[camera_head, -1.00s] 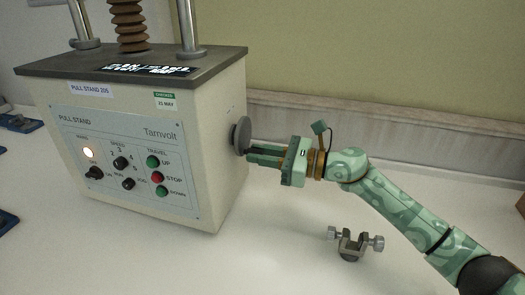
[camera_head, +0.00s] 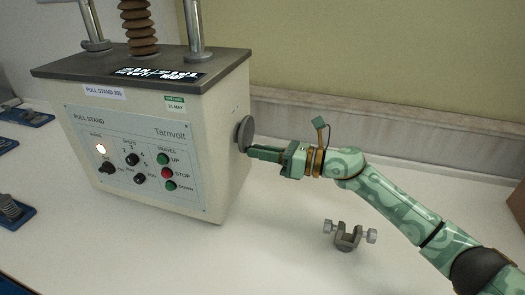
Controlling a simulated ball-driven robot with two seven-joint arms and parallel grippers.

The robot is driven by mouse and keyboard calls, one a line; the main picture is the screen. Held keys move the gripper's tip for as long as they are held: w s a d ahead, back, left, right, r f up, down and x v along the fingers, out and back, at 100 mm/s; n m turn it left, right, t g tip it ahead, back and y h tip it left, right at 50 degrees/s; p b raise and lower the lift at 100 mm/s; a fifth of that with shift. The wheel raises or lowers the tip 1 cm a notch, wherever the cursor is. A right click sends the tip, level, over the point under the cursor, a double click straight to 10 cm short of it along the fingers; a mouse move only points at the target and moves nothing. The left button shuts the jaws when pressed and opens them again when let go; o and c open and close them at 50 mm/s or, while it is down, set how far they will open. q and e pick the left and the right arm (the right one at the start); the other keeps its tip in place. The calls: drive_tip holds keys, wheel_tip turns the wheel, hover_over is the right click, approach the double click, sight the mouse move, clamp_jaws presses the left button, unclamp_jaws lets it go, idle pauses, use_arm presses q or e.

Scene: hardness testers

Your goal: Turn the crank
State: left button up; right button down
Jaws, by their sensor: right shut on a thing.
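The crank (camera_head: 245,133) shows as a grey disc on the right side of the cream pull stand (camera_head: 220,150). My right gripper (camera_head: 252,152) reaches in from the right with its green fingers at the disc's lower edge. It is shut on the crank's handle, which its fingers hide. The pull stand has a front panel (camera_head: 137,155) with a lit white lamp, dark knobs and green and red buttons. My left gripper is not in view.
A small grey clamp (camera_head: 347,238) with two thumbscrews stands on the white table (camera_head: 285,225), below my right arm. Blue fixtures (camera_head: 12,212) lie at the left edge. A brown box (camera_head: 517,205) is at the far right.

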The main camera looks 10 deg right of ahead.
drive_tip(key=c, duration=1.3)
unclamp_jaws()
drive_tip(key=shift+d, duration=0.1)
drive_tip(key=p+v, duration=0.1)
drive_tip(key=v, duration=1.5)
drive_tip(key=shift+d, duration=0.15)
